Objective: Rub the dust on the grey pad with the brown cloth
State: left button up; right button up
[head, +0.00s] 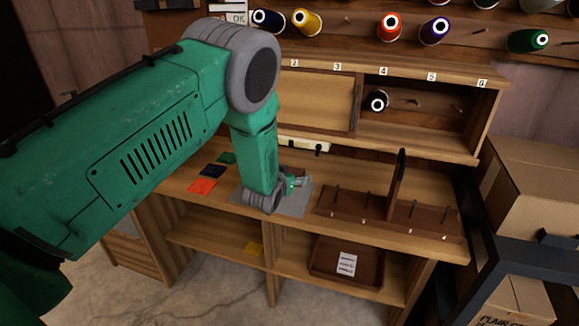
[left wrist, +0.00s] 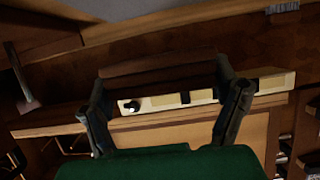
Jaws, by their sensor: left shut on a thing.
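The grey pad (head: 300,203) lies flat on the wooden bench in the head view, partly hidden behind my left forearm. My left gripper (head: 291,185) is low over the pad; I cannot tell if it touches. In the left wrist view its two fingers (left wrist: 166,96) are set wide, shut on a brown piece (left wrist: 160,72) that spans between them and looks like the brown cloth. In the head view the cloth is hidden by the gripper. I cannot make out dust on the pad. My right gripper is not in view.
Green (head: 226,158), navy (head: 214,170) and orange (head: 202,186) patches lie left of the pad. A brown peg rack (head: 345,207) with an upright divider stands just right. A pale strip (head: 304,146) runs behind. Cardboard boxes (head: 535,200) stand at the far right.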

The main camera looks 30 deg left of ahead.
pick_arm(q)
jog(key=shift+s+d+r+p, duration=0.15)
jog(key=shift+r+p, duration=0.3)
jog(key=shift+r, duration=0.8)
jog(key=shift+d, duration=0.1)
jog(key=shift+a+f, duration=0.15)
jog(key=shift+a, duration=0.05)
